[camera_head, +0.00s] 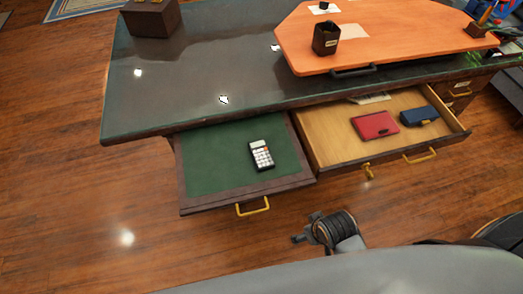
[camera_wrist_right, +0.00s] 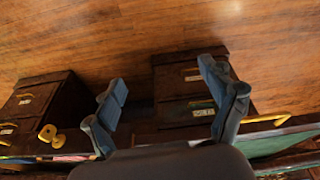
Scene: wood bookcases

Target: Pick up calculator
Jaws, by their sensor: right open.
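The calculator (camera_head: 261,154) is small, black and white with a light display. It lies flat on the green pull-out board (camera_head: 215,165) of the desk in the head view. My right gripper (camera_head: 318,228) is in front of the desk, right of and below the calculator in the picture, apart from it. In the right wrist view my right gripper (camera_wrist_right: 163,82) has its two fingers spread with nothing between them. The calculator cannot be made out in that view. My left gripper is not in view.
An open drawer (camera_head: 325,151) beside the board holds a red notebook (camera_head: 375,126) and a blue case (camera_head: 419,116). Brass handles (camera_head: 253,206) stick out in front. The dark desk top (camera_head: 200,85) bears an orange raised board (camera_head: 385,40). The wood floor at left is clear.

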